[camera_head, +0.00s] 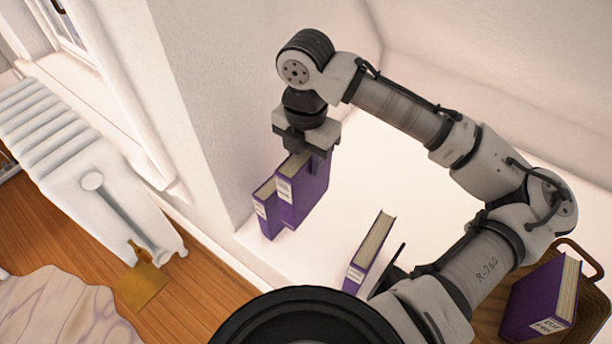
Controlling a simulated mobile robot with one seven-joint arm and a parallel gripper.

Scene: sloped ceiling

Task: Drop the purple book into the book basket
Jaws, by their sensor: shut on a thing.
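My gripper (306,152) points down at the upper middle and is shut on the top of a purple book (305,195). The held book is upright, with a pale label on its spine. Another purple book (268,209) stands close on its left. I cannot tell whether the held book touches the white ledge. The brown book basket (492,302) is at the lower right, partly behind my arm. One purple book (538,297) stands tilted inside it.
Another purple book (370,252) stands on the white ledge (345,210), beside a dark thin upright piece (388,270). A wall corner (215,120) rises left of the held book. A white radiator (75,160) stands on the wooden floor at left.

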